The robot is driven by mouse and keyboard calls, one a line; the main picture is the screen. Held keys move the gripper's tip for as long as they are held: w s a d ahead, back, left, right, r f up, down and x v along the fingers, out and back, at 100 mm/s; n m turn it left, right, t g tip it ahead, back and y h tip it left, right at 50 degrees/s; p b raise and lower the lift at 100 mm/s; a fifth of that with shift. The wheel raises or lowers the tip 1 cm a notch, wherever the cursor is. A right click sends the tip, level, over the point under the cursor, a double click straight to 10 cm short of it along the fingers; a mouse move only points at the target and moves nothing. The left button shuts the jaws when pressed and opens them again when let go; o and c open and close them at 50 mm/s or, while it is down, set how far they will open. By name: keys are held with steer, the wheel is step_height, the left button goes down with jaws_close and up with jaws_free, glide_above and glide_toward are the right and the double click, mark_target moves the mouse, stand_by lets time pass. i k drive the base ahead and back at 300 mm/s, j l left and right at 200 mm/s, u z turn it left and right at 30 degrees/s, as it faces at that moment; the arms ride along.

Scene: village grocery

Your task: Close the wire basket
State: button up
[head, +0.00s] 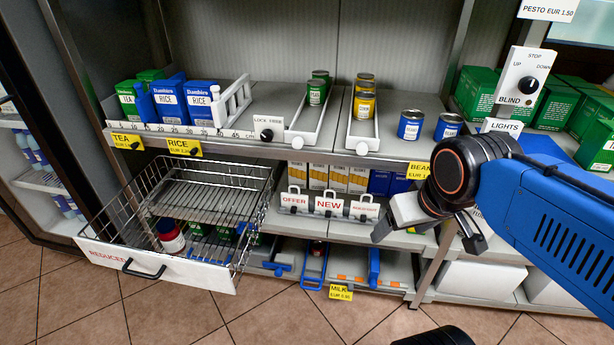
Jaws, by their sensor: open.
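The wire basket (238,183) is a pull-out drawer of metal wire under the middle shelf at the left. It stands pulled out, with its white front panel (157,265) out over the floor. The panel is marked "REDUCED" and has a dark handle (143,269). A dark red bottle (170,237) shows low behind the panel, seen through the wires. My gripper (428,238) is open and empty, in front of the shelves at the right. It is well to the right of the basket and apart from it.
The shelf above holds blue rice boxes (203,103), green tea boxes (126,98) and several cans. A sign rail (325,206) with "OFFER" and "NEW" tags is right of the basket. An open cabinet (40,180) stands left. The tiled floor (270,317) in front is clear.

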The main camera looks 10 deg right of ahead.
mark_target(148, 265)
steer(key=u, duration=1.3)
steer(key=i+l+u, duration=0.15)
steer(key=l, duration=0.2)
steer(key=i+l+u, duration=0.2)
steer(key=l, duration=0.2)
steer(key=i, duration=0.05)
